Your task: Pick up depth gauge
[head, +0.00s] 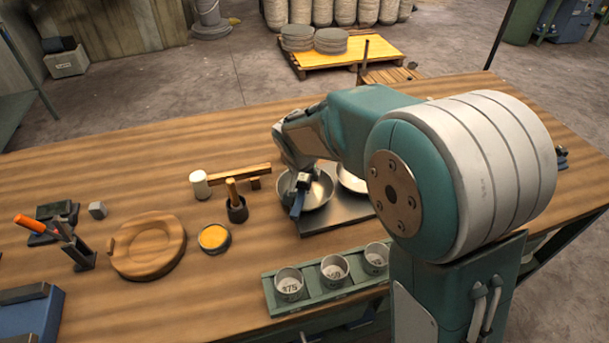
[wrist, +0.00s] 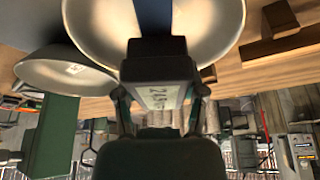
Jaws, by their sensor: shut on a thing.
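My gripper (head: 303,180) is shut on a dark blue, bar-shaped thing, which I take for the depth gauge (head: 297,206). The gauge hangs down from the fingers over the left metal bowl (head: 319,194). I cannot tell whether its lower end touches the bowl. In the wrist view, the blue bar (wrist: 154,15) extends away from my gripper (wrist: 156,55) in front of a shiny bowl (wrist: 216,30).
A second bowl (head: 352,177) is partly behind my arm. Both bowls are at a grey plate (head: 335,222). A green rack (head: 312,298) with cups stands in front. A wooden mallet (head: 238,176), yellow-filled tin (head: 214,238) and round wooden form (head: 147,246) lie left. The table's back left is clear.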

